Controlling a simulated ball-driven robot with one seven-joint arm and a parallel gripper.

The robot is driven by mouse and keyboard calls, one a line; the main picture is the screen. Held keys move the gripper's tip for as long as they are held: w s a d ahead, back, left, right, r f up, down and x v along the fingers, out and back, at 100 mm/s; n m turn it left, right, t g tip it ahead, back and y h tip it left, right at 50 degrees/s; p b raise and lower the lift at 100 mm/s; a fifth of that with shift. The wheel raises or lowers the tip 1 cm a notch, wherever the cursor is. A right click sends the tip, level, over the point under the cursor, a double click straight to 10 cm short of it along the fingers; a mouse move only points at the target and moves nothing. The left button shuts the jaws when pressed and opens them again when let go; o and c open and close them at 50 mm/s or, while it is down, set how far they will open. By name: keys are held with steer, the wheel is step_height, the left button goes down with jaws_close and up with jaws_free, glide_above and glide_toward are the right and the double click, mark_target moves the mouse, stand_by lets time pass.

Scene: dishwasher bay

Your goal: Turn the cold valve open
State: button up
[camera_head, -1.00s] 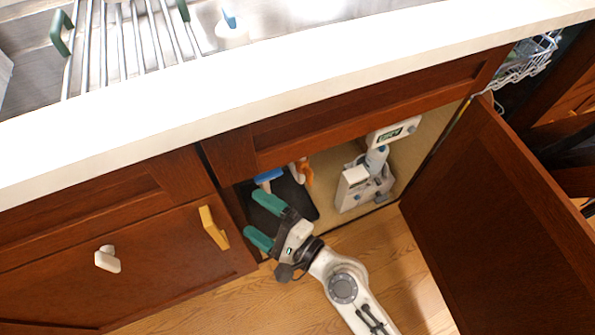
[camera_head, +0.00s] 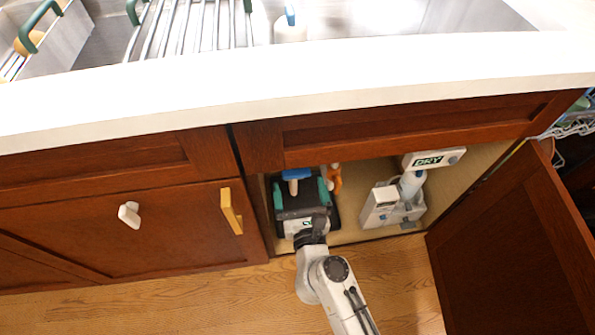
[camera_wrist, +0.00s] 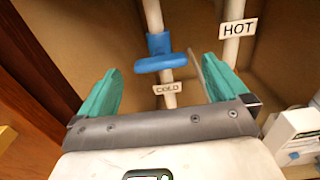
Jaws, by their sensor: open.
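The valve lies ahead of and between the fingers in the wrist view, and I see no contact. In the head view my gripper (camera_head: 300,196) reaches into the cabinet just below the handle. The handle's wide bar runs roughly across the pipe.
A second pipe with a "HOT" tag (camera_wrist: 238,29) stands right of the cold one, with an orange handle (camera_head: 334,180) in the head view. A white device (camera_head: 393,207) and a "DRY" panel (camera_head: 430,160) are further right. The open door (camera_head: 510,245) bounds the right side.

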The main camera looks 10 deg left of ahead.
mark_target(297, 177)
steer(key=shift+x, duration=2.55)
steer(key=shift+c, duration=0.4)
steer(key=c, duration=0.8)
steer(key=shift+c, duration=0.2)
